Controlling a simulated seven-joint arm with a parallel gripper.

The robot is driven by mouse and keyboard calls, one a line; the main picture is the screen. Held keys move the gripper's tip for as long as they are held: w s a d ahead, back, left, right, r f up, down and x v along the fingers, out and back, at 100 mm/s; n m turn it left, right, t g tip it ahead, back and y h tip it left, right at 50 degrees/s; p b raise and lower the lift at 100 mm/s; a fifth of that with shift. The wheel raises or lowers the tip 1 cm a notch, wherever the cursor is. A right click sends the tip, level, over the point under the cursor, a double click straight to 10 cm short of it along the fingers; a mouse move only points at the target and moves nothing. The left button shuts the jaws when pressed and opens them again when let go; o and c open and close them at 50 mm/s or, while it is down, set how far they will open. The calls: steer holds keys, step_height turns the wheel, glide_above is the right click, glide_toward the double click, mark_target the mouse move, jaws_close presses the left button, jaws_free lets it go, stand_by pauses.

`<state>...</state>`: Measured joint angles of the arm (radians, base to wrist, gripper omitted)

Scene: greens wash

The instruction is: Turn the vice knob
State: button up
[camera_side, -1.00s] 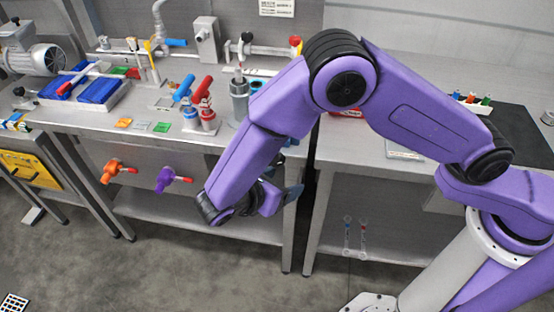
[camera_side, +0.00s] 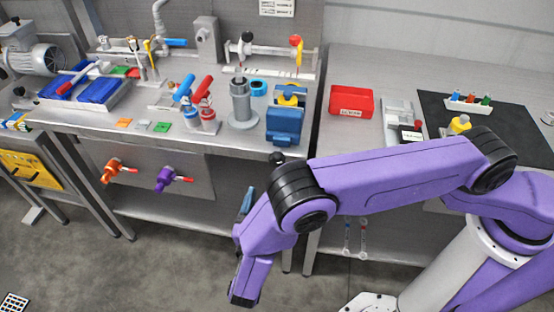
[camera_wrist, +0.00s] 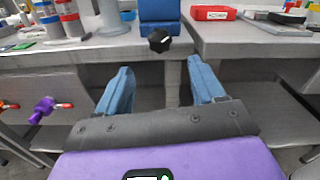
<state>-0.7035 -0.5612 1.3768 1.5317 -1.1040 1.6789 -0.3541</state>
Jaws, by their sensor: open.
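The blue vice (camera_side: 285,125) stands at the front right edge of the left workbench. Its black knob (camera_side: 277,158) sticks out low at its front, just past the bench edge. In the wrist view the lobed knob (camera_wrist: 159,41) sits centrally below the blue vice body (camera_wrist: 159,12), ahead of and between the fingertips in the picture. My gripper (camera_wrist: 160,66) is open with nothing between its two blue fingers. In the side view my gripper (camera_side: 248,194) is in front of the bench, below and left of the knob, apart from it. Only part of its fingers shows there.
A grey cylinder (camera_side: 241,105) and red and blue-handled bottles (camera_side: 207,117) stand left of the vice. Orange (camera_side: 112,169) and purple (camera_side: 166,180) valves stick out of the bench front. A red bin (camera_side: 351,101) is on the right bench.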

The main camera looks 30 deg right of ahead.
mark_target(277, 160)
steer(key=x, duration=1.2)
steer(key=c, duration=1)
